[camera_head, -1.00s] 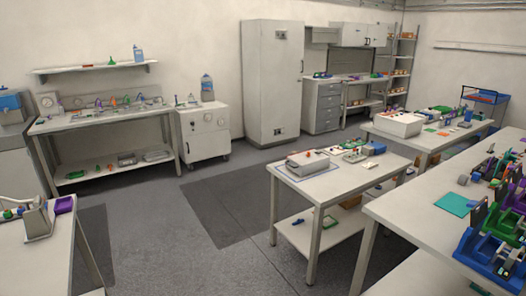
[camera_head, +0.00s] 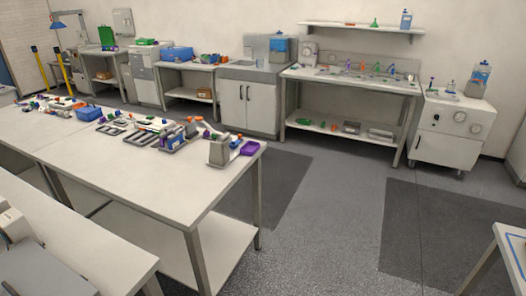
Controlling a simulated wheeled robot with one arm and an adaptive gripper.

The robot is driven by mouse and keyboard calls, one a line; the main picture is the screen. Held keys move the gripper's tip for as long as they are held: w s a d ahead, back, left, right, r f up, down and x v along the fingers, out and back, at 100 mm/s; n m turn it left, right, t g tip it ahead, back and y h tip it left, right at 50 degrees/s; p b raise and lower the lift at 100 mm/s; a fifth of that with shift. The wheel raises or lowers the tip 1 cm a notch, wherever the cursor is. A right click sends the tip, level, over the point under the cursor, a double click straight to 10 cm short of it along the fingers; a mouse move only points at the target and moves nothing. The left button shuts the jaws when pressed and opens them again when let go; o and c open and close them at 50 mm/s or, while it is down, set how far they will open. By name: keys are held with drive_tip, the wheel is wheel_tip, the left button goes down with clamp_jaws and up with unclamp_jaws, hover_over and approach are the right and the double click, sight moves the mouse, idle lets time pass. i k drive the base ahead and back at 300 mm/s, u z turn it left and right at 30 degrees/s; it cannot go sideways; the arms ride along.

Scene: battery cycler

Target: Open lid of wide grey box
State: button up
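My gripper is not in view. No lidded box that I can clearly tell to be the wide grey box shows now. A flat grey thing (camera_head: 45,270) sits on a white table at the bottom left, cut off by the frame edge, and I cannot tell what it is. A small upright grey holder (camera_head: 219,152) stands at the right end of the long white table, beside a purple tray (camera_head: 249,148).
The long white table (camera_head: 150,175) holds several small parts and a blue bin (camera_head: 89,113). A wall bench (camera_head: 350,84) and a white cabinet on casters (camera_head: 447,133) stand behind. A table corner (camera_head: 508,240) shows at the right. The grey floor (camera_head: 335,235) between is clear.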

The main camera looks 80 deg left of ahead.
sight(27, 268)
drive_tip(key=u, duration=4.4)
drive_tip(key=i, duration=1.65)
